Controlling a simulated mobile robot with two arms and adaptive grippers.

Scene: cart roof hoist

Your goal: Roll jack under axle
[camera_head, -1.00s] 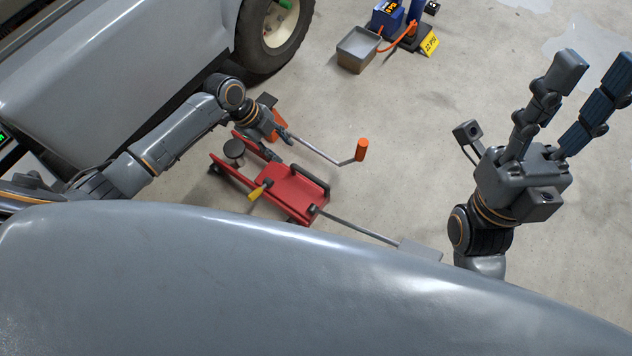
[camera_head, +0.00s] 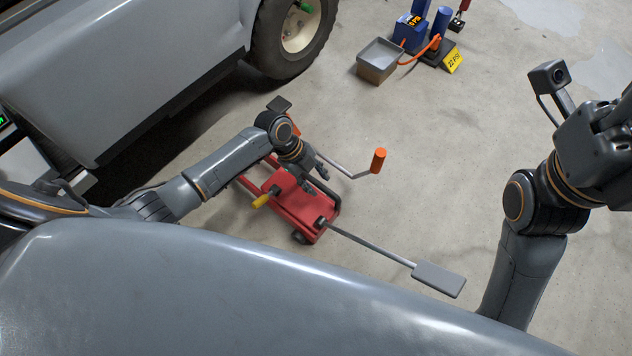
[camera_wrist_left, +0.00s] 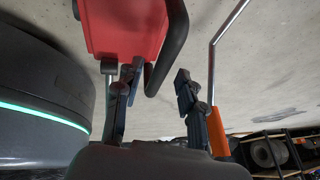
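The red floor jack (camera_head: 311,212) stands on the floor in the head view, with a yellow knob (camera_head: 261,201), a black loop handle and a long rod ending in a grey pedal plate (camera_head: 438,279). My left arm hides its far part. My left gripper (camera_head: 318,178) is over the jack beside its black handle. In the left wrist view the two fingers (camera_wrist_left: 157,90) are apart, and the black handle (camera_wrist_left: 176,45) reaches down between them. I cannot tell whether they touch. The cart's wheel (camera_head: 300,25) is at the top; the axle is hidden. My right gripper is cut off by the right edge.
A crank with an orange grip (camera_head: 378,160) sticks out close to my left gripper. A grey tray (camera_head: 379,60) and a blue device (camera_head: 412,31) with an orange hose stand at the back.

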